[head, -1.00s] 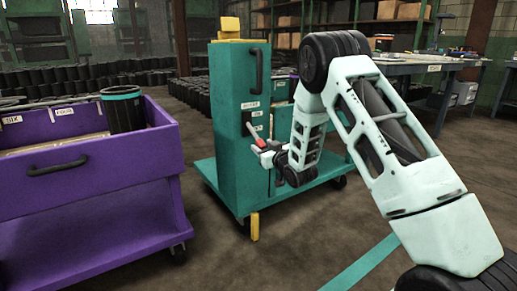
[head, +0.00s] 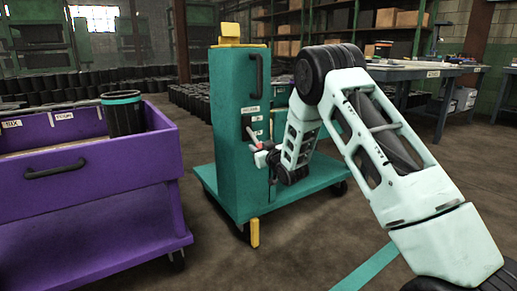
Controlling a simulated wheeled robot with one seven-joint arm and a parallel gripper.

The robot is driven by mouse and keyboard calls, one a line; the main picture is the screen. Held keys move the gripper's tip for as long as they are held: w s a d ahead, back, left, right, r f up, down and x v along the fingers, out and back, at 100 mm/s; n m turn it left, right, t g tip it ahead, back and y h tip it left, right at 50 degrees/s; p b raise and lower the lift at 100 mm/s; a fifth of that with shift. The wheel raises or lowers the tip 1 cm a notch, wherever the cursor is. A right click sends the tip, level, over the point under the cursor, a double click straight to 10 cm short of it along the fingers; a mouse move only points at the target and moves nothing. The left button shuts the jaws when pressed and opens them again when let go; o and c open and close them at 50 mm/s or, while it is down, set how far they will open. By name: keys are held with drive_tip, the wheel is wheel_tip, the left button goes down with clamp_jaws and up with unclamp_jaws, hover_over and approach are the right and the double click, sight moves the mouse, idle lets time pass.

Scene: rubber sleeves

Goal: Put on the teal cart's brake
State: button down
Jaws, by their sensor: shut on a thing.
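The teal cart (head: 228,130) stands in the middle, with a tall teal cabinet on a low teal deck. A small lever with a red grip (head: 254,148) sits on the cabinet's front face, below a white label and beside a dark slot. My gripper (head: 262,156) is at this lever, shut on it, with my pale arm reaching in from the right. The fingertips are small and partly hidden, so the exact hold is hard to see.
A purple cart (head: 95,190) with a black, teal-rimmed sleeve (head: 123,113) stands close on the left. A workbench (head: 425,75) and shelves are behind on the right. Black sleeves cover the floor at the back. Open floor lies in front of the teal cart.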

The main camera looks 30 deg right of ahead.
drive_tip(key=shift+r, duration=0.15)
